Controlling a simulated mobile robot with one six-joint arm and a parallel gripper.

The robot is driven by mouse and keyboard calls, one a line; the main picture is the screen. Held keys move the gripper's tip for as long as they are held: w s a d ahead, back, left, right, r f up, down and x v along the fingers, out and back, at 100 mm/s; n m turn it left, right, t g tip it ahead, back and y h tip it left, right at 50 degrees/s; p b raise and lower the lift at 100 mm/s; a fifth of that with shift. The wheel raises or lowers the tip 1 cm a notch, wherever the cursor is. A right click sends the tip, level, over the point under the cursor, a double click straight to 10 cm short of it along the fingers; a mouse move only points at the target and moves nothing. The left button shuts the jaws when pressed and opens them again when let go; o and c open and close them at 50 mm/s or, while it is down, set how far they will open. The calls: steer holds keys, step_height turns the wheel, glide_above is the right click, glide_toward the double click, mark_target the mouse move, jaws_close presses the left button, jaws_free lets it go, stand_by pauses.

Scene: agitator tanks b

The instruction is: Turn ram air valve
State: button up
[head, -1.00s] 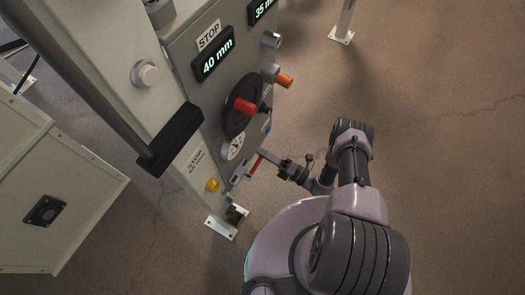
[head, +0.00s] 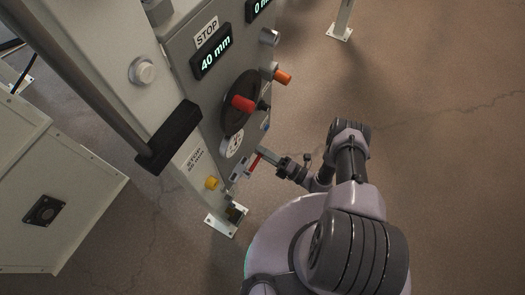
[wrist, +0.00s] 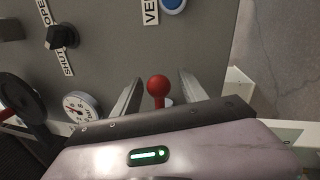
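A small red lever (head: 254,163) sits low on the grey control panel in the head view. In the wrist view its end shows as a red ball knob (wrist: 158,85) between my two fingers. My gripper (wrist: 160,77) is open, with one finger on each side of the knob and a visible gap to both. In the head view my gripper (head: 264,154) is at the panel's lower edge, beside the lever. A black rotary knob (wrist: 62,37) with OPEN and SHUT labels is at upper left in the wrist view. No label naming the ram air valve is readable.
The panel also carries a black handwheel with a red handle (head: 243,104), a round gauge (head: 233,143), an orange knob (head: 283,77), a yellow knob (head: 212,183) and a black padded bar (head: 170,138). A beige cabinet (head: 50,190) stands left. The floor at right is clear.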

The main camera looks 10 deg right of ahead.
steer(key=v, duration=0.7)
steer(key=shift+d, duration=0.2)
steer(key=shift+s, duration=0.2)
